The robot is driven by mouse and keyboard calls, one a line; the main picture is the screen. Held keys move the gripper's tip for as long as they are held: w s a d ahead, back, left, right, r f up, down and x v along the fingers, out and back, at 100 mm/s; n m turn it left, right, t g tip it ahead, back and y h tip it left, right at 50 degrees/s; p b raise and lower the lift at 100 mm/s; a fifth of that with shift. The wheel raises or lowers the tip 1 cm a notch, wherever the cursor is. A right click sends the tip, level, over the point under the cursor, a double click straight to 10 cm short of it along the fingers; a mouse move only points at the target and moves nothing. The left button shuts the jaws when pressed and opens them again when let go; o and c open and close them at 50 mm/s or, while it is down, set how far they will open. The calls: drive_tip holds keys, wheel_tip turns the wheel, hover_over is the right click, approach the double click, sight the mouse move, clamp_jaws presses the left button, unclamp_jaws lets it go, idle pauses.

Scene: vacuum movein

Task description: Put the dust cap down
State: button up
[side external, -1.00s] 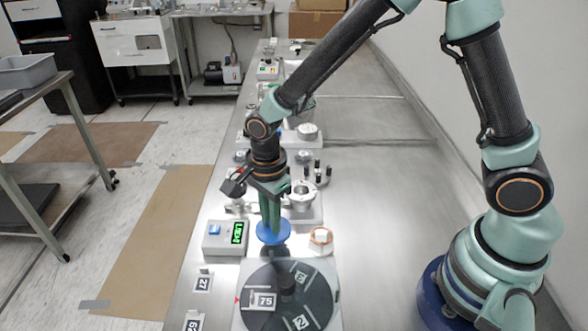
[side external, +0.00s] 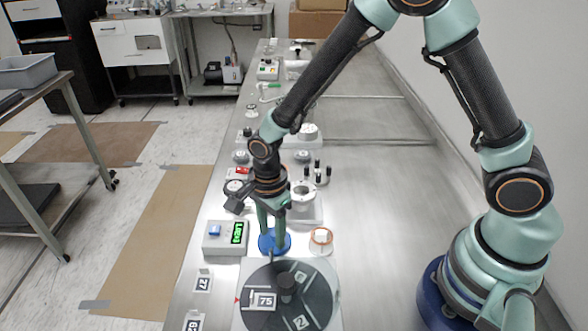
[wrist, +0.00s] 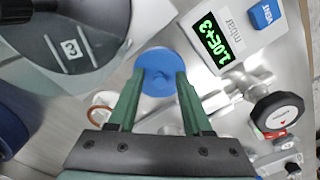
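The dust cap is a blue disc (side external: 274,246) lying on the metal bench, between the display box and an orange-rimmed ring. In the wrist view the cap (wrist: 160,52) shows flat beyond and between the fingertips. My gripper (side external: 272,233) is directly above the cap, pointing down. Its two green fingers stand apart with a gap between them, which the wrist view (wrist: 161,76) also shows. The fingers hold nothing that I can see. Whether the fingertips still touch the cap's top is unclear.
A display box (side external: 226,238) with green digits stands left of the cap. The orange-rimmed ring (side external: 321,240) lies to its right. A dark round plate (side external: 310,308) is in front. A metal flange fitting (side external: 302,198) stands behind. The bench is clear farther right.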

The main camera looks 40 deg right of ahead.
sight(272, 235)
wheel_tip(272, 235, up, 11)
drive_tip(key=s+d+r+n+t, duration=0.2)
drive_tip(key=d+r+n, duration=0.4)
drive_tip(key=n, duration=0.3)
drive_tip(key=s+d+r+n+t, duration=0.3)
drive_tip(key=s+d+r+n, duration=0.2)
drive_tip(key=d+n, duration=0.3)
drive_tip(key=shift+s+d+r+n+t, duration=0.3)
drive_tip(key=shift+r+n, duration=0.2)
drive_tip(key=shift+r, duration=0.4)
